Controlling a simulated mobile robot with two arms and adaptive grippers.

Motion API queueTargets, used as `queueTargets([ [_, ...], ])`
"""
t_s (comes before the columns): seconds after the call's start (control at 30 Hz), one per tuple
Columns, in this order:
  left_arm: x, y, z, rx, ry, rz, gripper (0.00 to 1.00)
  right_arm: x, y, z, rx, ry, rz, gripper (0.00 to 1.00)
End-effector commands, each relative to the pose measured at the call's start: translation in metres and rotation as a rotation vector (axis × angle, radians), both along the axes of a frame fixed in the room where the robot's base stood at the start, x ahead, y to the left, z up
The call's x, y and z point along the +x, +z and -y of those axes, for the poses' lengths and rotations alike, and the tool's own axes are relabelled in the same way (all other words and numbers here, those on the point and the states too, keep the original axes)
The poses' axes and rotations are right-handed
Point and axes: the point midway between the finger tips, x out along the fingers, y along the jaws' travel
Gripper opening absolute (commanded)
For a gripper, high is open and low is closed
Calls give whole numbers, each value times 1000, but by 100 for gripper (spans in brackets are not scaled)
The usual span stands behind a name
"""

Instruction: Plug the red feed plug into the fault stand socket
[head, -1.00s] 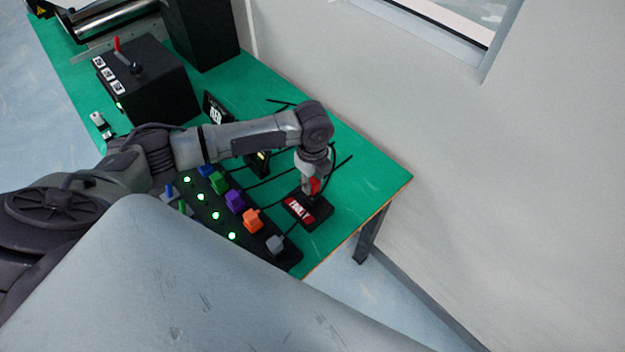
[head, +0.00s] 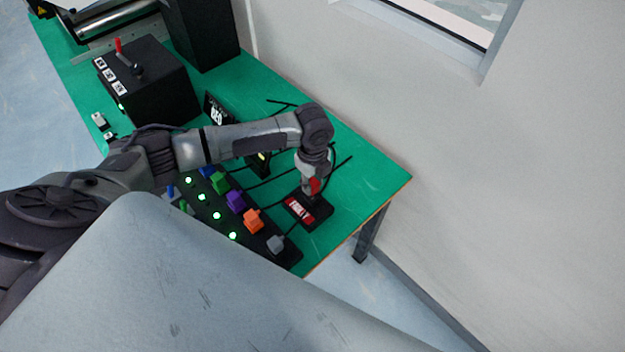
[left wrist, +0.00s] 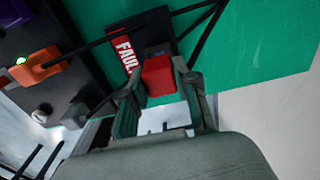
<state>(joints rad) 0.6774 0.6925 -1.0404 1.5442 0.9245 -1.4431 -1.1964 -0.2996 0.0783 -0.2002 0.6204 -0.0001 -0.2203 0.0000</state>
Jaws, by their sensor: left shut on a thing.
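The red feed plug (left wrist: 158,76) is between the fingers of my left gripper (left wrist: 160,95), which is shut on it. In the head view my left gripper (head: 308,188) points down at the fault stand (head: 318,204), a small black block with a red label at the table's near right corner. In the left wrist view the plug is right beside the stand's red FAULT label (left wrist: 124,54), over the black block. The socket is hidden under the plug and fingers, so I cannot tell whether the plug is seated. My right gripper is not in view.
A black strip (head: 285,258) with blue, green, purple, orange and grey plugs and green lights lies left of the stand. Black cables cross the green table (head: 375,190). A black box with a red lever (head: 150,85) stands farther back. A wall borders the right side.

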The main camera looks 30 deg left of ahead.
Motion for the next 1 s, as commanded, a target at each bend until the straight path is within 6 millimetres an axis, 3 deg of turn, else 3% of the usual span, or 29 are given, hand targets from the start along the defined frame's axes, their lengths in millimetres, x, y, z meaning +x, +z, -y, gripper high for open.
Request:
queueTargets([
  [1.0, 0, -13, 0, 0, 0, 0, 0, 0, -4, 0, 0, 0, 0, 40],
])
